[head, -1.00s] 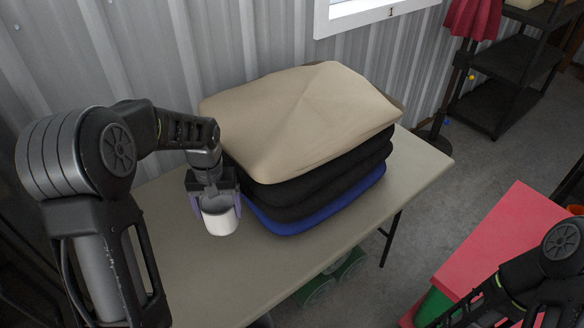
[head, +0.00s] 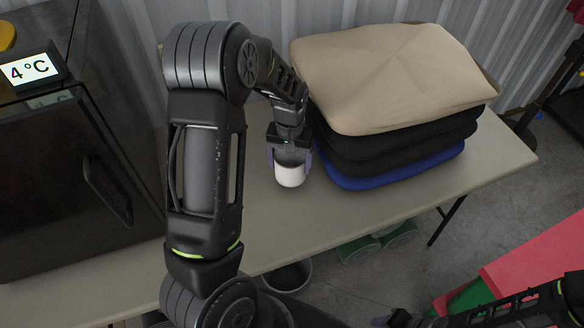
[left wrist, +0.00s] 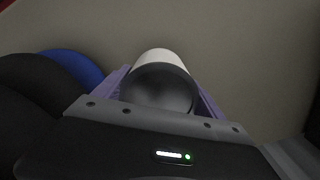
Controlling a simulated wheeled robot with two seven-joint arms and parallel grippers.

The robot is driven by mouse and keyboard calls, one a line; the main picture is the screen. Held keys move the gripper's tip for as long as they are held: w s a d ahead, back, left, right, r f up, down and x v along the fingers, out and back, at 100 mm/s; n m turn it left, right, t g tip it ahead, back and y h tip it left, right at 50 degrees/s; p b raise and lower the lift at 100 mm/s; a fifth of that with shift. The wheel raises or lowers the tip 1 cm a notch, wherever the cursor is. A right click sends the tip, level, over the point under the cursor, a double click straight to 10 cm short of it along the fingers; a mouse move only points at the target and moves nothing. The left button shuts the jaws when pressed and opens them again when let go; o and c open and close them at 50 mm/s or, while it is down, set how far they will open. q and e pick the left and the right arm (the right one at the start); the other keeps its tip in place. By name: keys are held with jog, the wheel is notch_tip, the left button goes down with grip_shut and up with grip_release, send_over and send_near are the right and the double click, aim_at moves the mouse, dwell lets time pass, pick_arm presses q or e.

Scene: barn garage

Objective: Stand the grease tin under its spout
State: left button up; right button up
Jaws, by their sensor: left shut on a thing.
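A small white tin with a dark grey inside (head: 291,175) is held in my left gripper (head: 289,160), over or on the beige table by the cushion stack. I cannot tell whether its base touches the table. In the left wrist view the tin (left wrist: 160,85) sits between the two purple fingers, its open dark mouth facing the camera. The left gripper is shut on it. I see no spout.
Folded cushions, beige (head: 390,75) over black and blue (head: 400,165), stand on the table (head: 345,215) right of the tin. A black appliance (head: 70,180) with a 4°C display (head: 29,69) stands at the left. A dark bin (head: 287,275) is below the table's front edge.

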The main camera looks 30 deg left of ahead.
pick_arm(q)
jog(key=shift+f, duration=1.85)
jog(key=shift+f, duration=0.1)
jog(key=o, duration=1.8)
notch_tip(320, 180, up, 12)
jog(key=shift+r+b, duration=0.15)
jog(key=shift+b, duration=0.15)
